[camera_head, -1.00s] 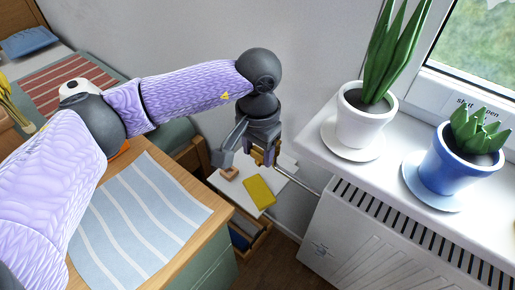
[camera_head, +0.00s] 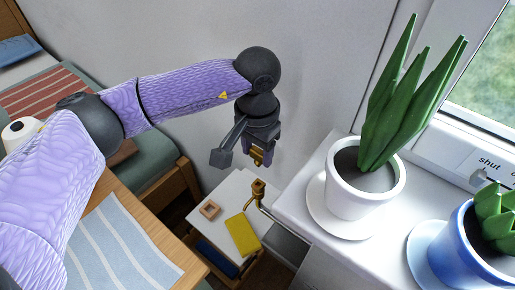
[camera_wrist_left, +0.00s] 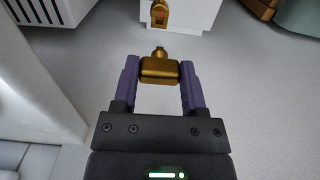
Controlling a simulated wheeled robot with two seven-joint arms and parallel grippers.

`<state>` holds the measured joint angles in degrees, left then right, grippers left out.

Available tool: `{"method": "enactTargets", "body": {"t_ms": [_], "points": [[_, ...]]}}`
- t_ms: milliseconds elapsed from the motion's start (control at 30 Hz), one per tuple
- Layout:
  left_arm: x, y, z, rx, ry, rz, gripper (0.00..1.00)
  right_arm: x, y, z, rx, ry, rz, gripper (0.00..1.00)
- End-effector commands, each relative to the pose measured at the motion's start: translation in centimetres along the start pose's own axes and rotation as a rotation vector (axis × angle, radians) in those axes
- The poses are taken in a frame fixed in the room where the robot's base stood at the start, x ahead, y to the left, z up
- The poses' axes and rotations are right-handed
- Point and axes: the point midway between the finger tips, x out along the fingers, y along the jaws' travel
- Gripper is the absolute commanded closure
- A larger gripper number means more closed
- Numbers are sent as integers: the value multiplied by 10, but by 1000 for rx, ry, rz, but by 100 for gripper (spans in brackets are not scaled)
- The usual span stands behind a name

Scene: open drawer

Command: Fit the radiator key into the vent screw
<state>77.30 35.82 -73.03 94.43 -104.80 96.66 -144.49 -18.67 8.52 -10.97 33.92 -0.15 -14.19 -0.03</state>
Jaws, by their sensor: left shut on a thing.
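My left gripper (camera_head: 262,148) hangs pointing down beside the wall, shut on the brass radiator key (camera_head: 257,158). In the left wrist view the key (camera_wrist_left: 159,70) sits crosswise between the two purple fingers, with its short round tip pointing away from the gripper. The brass vent screw fitting (camera_head: 258,188) stands on a brass pipe below the key in the head view. In the left wrist view the fitting (camera_wrist_left: 160,15) is ahead of the key tip, nearly in line with it, and a gap separates them. My right gripper is not in view.
A drawer stands open below. At right, the white sill (camera_head: 300,190) holds a white plant pot (camera_head: 365,190) and a blue pot (camera_head: 465,255).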

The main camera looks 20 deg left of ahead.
Motion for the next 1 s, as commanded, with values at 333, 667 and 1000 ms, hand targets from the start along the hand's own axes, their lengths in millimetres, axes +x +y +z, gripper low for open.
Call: {"method": "enactTargets", "body": {"t_ms": [333,667,1000], "points": [[39,0,0,-1,-4,1,100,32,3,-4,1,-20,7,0],[65,0,0,0,-1,1,100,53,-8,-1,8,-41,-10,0],[63,0,0,0,0,0,100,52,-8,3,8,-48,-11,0]]}}
